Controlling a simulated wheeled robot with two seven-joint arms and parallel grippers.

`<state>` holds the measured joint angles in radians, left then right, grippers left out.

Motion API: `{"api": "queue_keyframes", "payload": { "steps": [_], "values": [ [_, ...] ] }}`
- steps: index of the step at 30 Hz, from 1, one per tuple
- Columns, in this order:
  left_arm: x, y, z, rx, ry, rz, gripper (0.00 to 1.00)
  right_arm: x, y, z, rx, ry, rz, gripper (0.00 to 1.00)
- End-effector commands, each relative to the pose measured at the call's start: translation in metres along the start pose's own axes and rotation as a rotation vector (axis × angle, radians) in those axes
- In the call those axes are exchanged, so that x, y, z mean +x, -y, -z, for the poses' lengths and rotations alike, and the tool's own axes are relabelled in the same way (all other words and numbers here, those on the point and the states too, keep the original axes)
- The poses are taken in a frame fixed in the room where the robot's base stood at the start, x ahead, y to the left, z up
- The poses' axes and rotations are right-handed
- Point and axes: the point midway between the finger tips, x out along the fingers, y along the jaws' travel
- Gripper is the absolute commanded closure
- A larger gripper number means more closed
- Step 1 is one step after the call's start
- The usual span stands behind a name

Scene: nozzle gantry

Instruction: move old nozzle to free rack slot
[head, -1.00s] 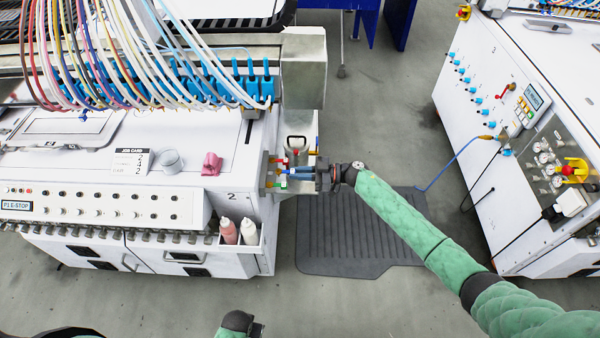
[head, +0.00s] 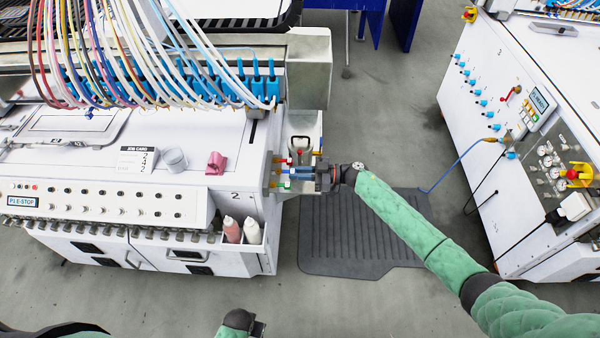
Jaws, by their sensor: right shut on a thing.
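My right gripper (head: 318,178) reaches in from the right to the right end of the white printing machine. It is shut on a small blue nozzle (head: 301,170), held level with its tip toward the rack. The rack (head: 273,182) is a small grey block on the machine's end face, with red, yellow, green and white bits showing around it. The nozzle overlaps the rack's front in the picture; I cannot tell whether it sits in a slot or which slot is free. My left gripper (head: 257,328) is at the bottom edge, partly cut off, its jaws unclear.
A grey cup (head: 174,160), pink clip (head: 216,163) and job card (head: 137,160) lie on the machine top. A ribbed mat (head: 350,245) covers the floor.

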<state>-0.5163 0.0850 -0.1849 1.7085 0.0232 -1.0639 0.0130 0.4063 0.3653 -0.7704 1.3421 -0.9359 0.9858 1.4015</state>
Motion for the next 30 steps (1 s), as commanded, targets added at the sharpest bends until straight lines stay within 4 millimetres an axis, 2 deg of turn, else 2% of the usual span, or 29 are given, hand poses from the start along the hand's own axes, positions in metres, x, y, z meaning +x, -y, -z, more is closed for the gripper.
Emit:
{"api": "queue_keyframes", "payload": {
  "steps": [30],
  "values": [
    [-0.004,0.0,0.0,0.0,0.0,0.0,0.64,0.012,-0.001,0.0,0.001,0.0,-0.002,1.0]
  ]
}}
